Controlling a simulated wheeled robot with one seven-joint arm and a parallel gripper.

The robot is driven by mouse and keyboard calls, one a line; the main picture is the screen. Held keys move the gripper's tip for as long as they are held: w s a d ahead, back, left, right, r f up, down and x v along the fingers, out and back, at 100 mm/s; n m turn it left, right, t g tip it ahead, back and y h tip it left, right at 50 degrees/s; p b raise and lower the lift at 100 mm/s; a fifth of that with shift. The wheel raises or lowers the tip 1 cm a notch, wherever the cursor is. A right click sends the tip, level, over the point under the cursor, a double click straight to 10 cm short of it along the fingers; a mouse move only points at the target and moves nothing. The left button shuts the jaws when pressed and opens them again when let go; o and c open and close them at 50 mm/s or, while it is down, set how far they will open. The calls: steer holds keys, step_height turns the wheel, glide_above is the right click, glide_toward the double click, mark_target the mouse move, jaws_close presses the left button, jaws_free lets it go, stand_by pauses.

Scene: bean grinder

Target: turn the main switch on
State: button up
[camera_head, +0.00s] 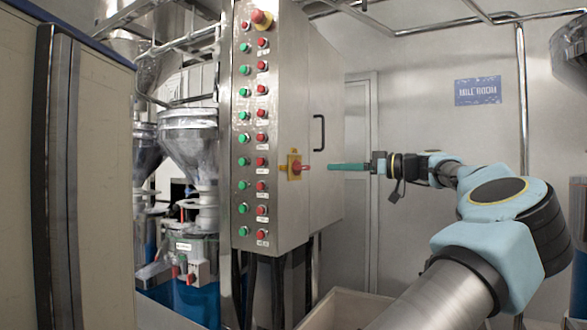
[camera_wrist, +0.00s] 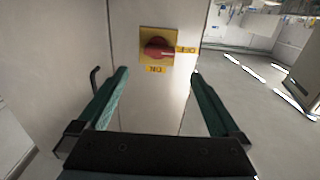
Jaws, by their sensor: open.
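The main switch (camera_head: 295,167) is a red rotary knob on a yellow square plate, on the side face of the steel control cabinet (camera_head: 285,110). In the wrist view the red knob (camera_wrist: 157,48) sits ahead of my gripper, above the middle, with its handle lying about level. My gripper (camera_head: 332,166) has green fingers and is level with the switch in the head view. In the wrist view my gripper (camera_wrist: 160,85) is open and empty, its fingers spread wide, apart from the knob.
The cabinet front carries columns of green and red buttons (camera_head: 262,137) and a red emergency button (camera_head: 261,18) at the top. A black door handle (camera_head: 319,132) stands out near the switch. Grinder hoppers (camera_head: 190,140) are at left. A bin (camera_head: 345,308) is below.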

mark_target(302, 168)
steer(key=p+x, duration=0.3)
steer(key=x, duration=0.8)
steer(key=shift+r, duration=0.1)
steer(key=c, duration=1.3)
